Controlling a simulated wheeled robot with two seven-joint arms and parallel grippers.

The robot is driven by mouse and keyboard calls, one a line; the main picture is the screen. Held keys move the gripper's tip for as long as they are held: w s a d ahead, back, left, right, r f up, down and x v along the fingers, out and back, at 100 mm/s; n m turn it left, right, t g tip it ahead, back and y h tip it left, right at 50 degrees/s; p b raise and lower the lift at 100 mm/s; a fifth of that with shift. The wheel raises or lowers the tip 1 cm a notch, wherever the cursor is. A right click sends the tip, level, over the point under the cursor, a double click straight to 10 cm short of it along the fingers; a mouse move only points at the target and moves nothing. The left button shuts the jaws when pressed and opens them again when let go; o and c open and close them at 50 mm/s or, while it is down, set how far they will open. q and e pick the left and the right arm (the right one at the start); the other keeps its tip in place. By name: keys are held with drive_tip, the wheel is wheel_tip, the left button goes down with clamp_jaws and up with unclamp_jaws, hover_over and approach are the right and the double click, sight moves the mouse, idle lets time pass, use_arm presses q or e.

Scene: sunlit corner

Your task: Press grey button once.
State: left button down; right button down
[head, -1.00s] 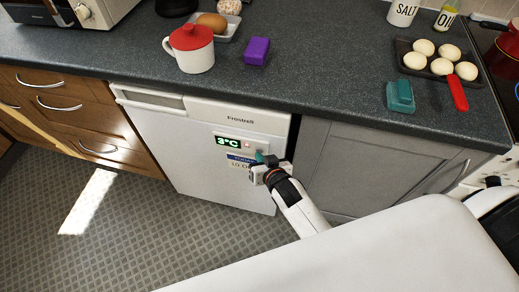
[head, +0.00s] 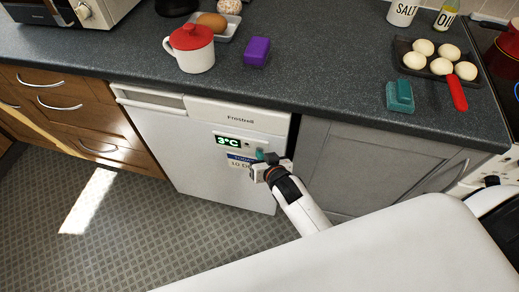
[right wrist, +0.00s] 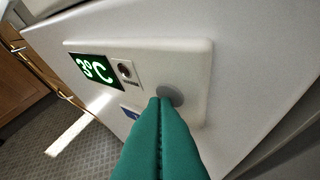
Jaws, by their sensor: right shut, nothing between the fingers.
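The grey button (right wrist: 172,94) is a round disc on the white control panel (right wrist: 190,60) of the fridge (head: 165,135). The panel also carries a green "3°C" display (head: 228,142) and a small round indicator (right wrist: 125,70), which looks dark. My right gripper (right wrist: 160,103) has its teal fingers shut together with nothing between them. Its tips overlap the button's lower-left edge in the right wrist view; I cannot tell whether they touch it. In the head view the right gripper (head: 261,155) is at the panel's right part and hides the button. My left gripper is not in view.
Above the fridge runs a dark worktop (head: 330,95) with a red-lidded mug (head: 197,57), a purple block (head: 257,51), a teal block (head: 400,97) and a tray (head: 458,88) of white round items. A grey cupboard door (head: 370,165) stands right of the fridge.

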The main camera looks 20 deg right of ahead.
drive_tip(key=shift+s, duration=0.1)
drive_tip(key=shift+s+a+p, duration=0.35)
drive_tip(key=shift+s+a, duration=0.05)
drive_tip(key=shift+s, duration=0.1)
drive_tip(key=s+a, duration=0.1)
drive_tip(key=s+a+p, duration=0.1)
drive_tip(key=s, duration=0.2)
drive_tip(key=shift+s+a, duration=0.1)
drive_tip(key=shift+a, duration=0.3)
idle(0.8)
